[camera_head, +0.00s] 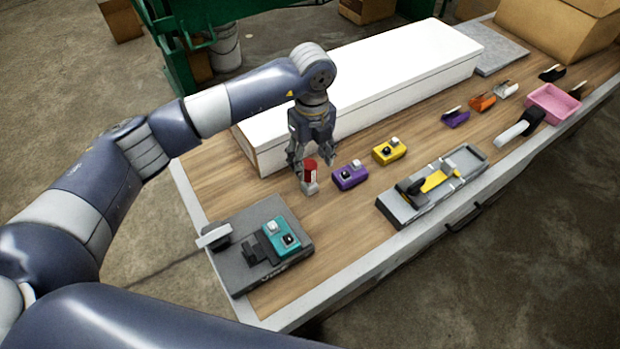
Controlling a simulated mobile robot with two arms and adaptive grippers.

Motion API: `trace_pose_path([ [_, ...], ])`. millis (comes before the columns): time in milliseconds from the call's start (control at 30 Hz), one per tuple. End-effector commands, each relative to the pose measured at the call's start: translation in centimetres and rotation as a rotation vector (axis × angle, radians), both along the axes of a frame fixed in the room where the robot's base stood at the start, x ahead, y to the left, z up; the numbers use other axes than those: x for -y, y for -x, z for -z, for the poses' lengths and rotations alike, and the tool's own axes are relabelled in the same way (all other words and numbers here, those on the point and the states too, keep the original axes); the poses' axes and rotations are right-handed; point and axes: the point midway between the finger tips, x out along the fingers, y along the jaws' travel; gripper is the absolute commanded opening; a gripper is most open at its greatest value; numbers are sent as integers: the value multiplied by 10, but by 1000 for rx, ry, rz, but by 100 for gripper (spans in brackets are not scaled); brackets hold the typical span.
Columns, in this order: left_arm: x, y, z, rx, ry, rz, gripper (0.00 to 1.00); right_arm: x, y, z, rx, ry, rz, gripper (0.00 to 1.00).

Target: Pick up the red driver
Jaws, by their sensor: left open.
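The red driver (310,174) stands on the wooden bench top near the front of the long white box. It is a small red block with a pale grey part at its near lower side. My left gripper (312,162) points down over it, open, with one finger to the left and one to the right of the red block. The gripper hides part of its top, and I cannot tell whether the fingers touch it. My right gripper is not in view.
A purple block (350,177) and a yellow block (389,151) stand close to the right. A teal block (282,238) sits on a dark device (240,268). A grey tray (398,212) lies at the front edge. The long white box (400,75) stands behind.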

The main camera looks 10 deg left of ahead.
Motion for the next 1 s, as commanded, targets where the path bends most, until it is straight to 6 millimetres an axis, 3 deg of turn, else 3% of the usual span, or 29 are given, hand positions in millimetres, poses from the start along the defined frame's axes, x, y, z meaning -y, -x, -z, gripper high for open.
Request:
trace_pose_path([
  [100, -5, 2, 16, -6, -1, -2, 53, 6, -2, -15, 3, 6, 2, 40],
  [233, -4, 1, 33, -3, 0, -2, 53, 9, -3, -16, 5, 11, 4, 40],
  [500, -4, 1, 38, 0, 1, 0, 53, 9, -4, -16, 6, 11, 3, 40],
  [533, -4, 1, 38, 0, 1, -1, 51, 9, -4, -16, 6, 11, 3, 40],
  [767, -4, 1, 38, 0, 1, -1, 0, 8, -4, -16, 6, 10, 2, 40],
  [1000, -4, 0, 37, 0, 1, -1, 0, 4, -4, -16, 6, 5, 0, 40],
])
